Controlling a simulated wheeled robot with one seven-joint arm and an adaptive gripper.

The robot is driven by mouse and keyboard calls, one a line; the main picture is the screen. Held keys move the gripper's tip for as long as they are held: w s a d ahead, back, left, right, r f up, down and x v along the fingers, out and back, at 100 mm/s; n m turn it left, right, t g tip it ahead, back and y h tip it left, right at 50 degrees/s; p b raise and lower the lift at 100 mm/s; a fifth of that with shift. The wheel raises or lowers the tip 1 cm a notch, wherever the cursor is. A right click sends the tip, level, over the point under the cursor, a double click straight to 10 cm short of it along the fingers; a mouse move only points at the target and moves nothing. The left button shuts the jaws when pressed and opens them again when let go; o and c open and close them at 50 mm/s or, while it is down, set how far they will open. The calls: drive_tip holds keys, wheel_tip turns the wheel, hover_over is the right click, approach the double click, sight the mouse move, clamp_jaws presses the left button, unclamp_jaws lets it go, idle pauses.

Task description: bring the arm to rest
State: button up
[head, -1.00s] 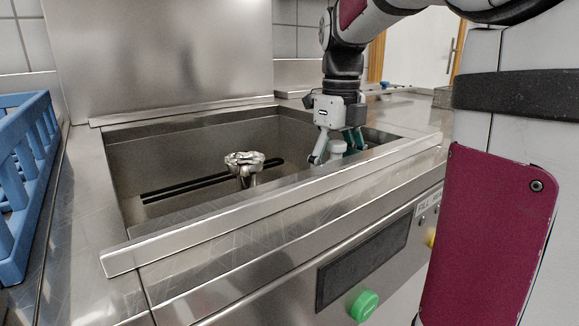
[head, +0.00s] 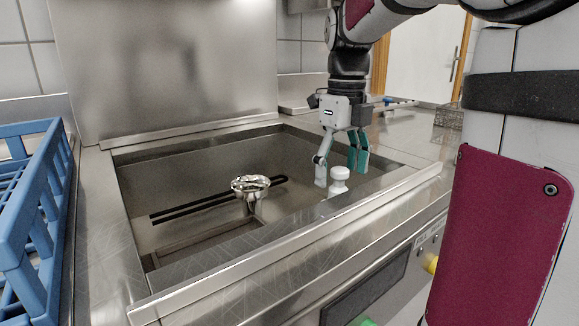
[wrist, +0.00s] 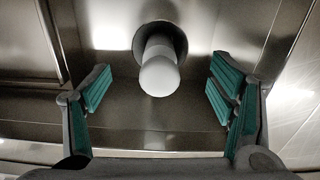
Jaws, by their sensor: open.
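My gripper (head: 341,161) hangs from my arm over the right side of the steel basin, fingers pointing down. It is open and empty. A white knob-like piece (head: 339,180) stands just below and between the fingertips in the head view. In the wrist view the white piece (wrist: 159,72) shows between the two spread green-padded fingers (wrist: 160,88), apart from both. Its round white end faces the camera, with a dark round base behind it.
The steel basin (head: 200,235) holds a shiny metal knob (head: 250,185) near its middle. A blue rack (head: 40,205) stands on the left counter. The basin's raised front rim (head: 290,245) lies close below my gripper. A wire basket (head: 449,116) stands at the back right.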

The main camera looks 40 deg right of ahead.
drive_tip(key=shift+r+p, duration=1.15)
drive_tip(key=shift+r, duration=0.2)
